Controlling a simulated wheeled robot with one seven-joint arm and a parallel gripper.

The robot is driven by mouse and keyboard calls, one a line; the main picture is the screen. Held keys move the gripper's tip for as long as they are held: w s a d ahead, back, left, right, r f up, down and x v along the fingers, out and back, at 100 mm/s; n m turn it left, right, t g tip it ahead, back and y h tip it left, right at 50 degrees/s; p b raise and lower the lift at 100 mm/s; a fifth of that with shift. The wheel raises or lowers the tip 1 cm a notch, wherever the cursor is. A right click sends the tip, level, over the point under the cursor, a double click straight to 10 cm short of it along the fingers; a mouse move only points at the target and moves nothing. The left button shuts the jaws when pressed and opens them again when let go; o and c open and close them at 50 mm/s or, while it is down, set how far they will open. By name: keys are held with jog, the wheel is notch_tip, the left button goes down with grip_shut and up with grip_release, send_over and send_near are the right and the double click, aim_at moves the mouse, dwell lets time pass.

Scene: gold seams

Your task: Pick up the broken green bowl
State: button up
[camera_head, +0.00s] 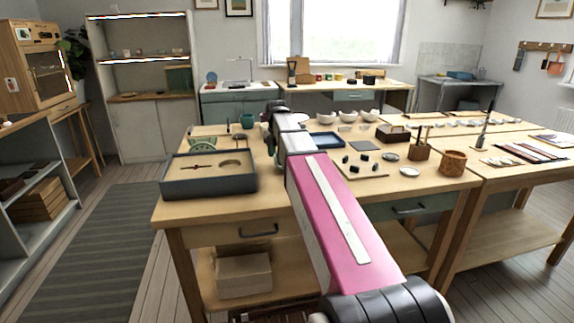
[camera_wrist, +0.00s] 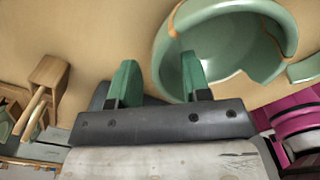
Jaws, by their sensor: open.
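The broken green bowl (camera_wrist: 277,68) is in the upper right of the wrist view, on a light wood surface. Its rim has a gap, and orange-gold patches show at the rim. A separate green piece (camera_wrist: 303,70) shows at the right edge, beside the gap. My gripper (camera_wrist: 158,66) is open, with nothing between its two green-tipped fingers. The right finger overlaps the bowl's left side in the picture; I cannot tell whether it touches. The left finger is over bare wood. In the head view my arm hides most of the gripper, and I cannot pick out this bowl surely.
A wooden block-like object (camera_wrist: 47,76) stands left in the wrist view. In the head view, a dark grey tray (camera_head: 208,184) sits at the table's front left. A blue tray (camera_head: 325,140), a wicker cup (camera_head: 453,163) and several small items lie right of my arm.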

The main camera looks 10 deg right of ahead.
grip_shut()
jog(key=shift+r, duration=0.15)
